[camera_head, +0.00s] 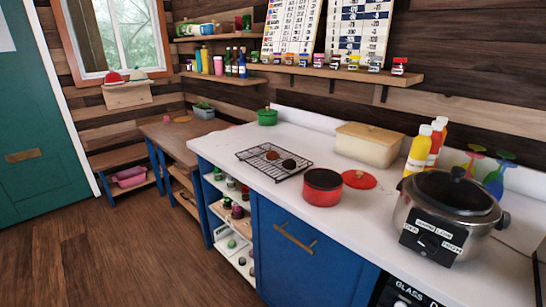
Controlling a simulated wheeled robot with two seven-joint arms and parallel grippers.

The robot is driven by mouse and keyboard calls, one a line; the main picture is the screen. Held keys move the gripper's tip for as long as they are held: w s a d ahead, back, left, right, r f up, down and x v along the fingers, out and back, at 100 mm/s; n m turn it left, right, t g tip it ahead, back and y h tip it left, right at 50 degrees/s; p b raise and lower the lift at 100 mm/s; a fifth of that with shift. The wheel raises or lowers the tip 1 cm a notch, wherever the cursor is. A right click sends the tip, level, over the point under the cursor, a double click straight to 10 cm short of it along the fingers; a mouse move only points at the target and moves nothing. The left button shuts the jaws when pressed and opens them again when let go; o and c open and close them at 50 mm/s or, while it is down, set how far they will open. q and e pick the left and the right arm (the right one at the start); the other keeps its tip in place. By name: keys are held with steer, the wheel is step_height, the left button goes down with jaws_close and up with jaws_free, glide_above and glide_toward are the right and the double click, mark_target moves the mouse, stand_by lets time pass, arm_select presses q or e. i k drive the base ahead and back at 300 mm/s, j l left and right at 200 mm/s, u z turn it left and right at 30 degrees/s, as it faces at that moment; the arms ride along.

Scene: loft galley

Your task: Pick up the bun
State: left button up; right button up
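No thing is plainly recognisable as a bun. The closest candidates are two small round items on a black wire rack (246,158) on the white counter: a reddish-brown one (272,155) and a darker one (289,164). They are too small to tell what they are. A flat orange-brown round thing (183,118) lies on the wooden table at the back and is also unclear. Neither of my grippers is in view.
A red pot (322,188) and its red lid (359,179) stand right of the rack. A beige box (368,146), sauce bottles (417,152) and a slow cooker (450,210) are farther right. A green pot (267,117) stands behind. The wooden floor (90,250) at left is clear.

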mark_target(272, 155)
steer(key=i+j+z, duration=0.1)
steer(key=i+j, duration=0.15)
steer(key=j, duration=0.15)
steer(key=i+j+z, duration=0.15)
steer(key=i+j, duration=0.15)
steer(key=i+j+z, duration=0.1)
steer(key=j, duration=0.4)
steer(key=i, duration=0.1)
